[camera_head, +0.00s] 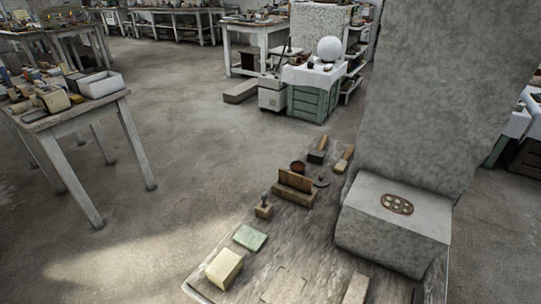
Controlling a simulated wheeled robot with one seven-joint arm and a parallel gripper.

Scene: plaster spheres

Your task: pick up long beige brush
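A long beige object that looks like the brush (344,158) lies at the far right end of the worktable (215,293) in front of me, close to the grey stone block. Its bristles are too small to tell apart clearly. A dark block with a pale part (317,151) lies just left of it, apart from it. My gripper is not in view.
The worktable also holds a wooden holder (295,187), a reddish bowl (298,167), a dark disc (321,181), a green slab (250,238) and a cream block (224,268). A big stone block (395,225) and pillar (425,90) stand on the right.

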